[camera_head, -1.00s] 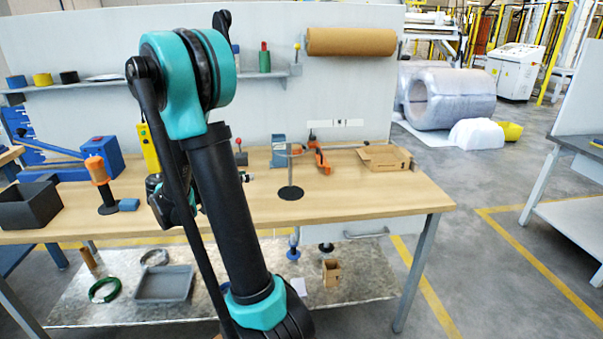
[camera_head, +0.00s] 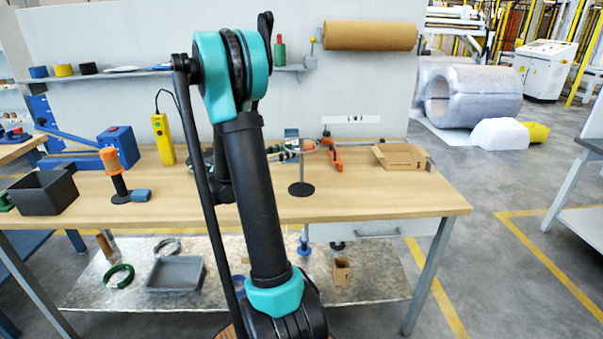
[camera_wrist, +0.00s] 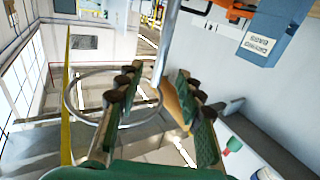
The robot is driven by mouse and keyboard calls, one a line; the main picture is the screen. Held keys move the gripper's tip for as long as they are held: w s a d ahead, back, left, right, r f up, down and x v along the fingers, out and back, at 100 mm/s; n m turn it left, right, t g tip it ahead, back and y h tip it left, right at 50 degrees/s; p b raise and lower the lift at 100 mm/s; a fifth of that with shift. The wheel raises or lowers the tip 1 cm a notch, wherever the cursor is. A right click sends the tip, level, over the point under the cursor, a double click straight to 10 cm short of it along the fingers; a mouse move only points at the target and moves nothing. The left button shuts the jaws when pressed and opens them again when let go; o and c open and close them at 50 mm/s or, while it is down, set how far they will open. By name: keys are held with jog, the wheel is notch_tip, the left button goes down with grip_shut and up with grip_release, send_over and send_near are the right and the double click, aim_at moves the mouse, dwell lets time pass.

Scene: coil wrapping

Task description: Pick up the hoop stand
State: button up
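The hoop stand (camera_head: 301,188) is upright on the wooden workbench, with a round black base and a thin grey pole. Its upper part is partly hidden by my gripper (camera_head: 308,147) in the head view. In the wrist view the pole of the hoop stand (camera_wrist: 171,40) runs down between the two green-padded fingers of my gripper (camera_wrist: 157,76). The ring spreads to the left, passing behind the left finger. The fingers are spread, with gaps visible beside the pole; I see no clear contact.
An orange-and-black clamp tool (camera_head: 334,157) and an open cardboard box (camera_head: 402,157) are right of the stand. An orange-handled tool (camera_head: 117,178) and a dark bin (camera_head: 43,194) are at the left. The bench (camera_head: 390,202) is clear in front of the box.

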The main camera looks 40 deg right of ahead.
jog(key=shift+s+d+f, duration=0.1)
jog(key=shift+d+f, duration=0.05)
jog(key=shift+d, duration=1.25)
jog(key=shift+d+f, duration=0.15)
jog(key=shift+d, duration=1.2)
grip_shut()
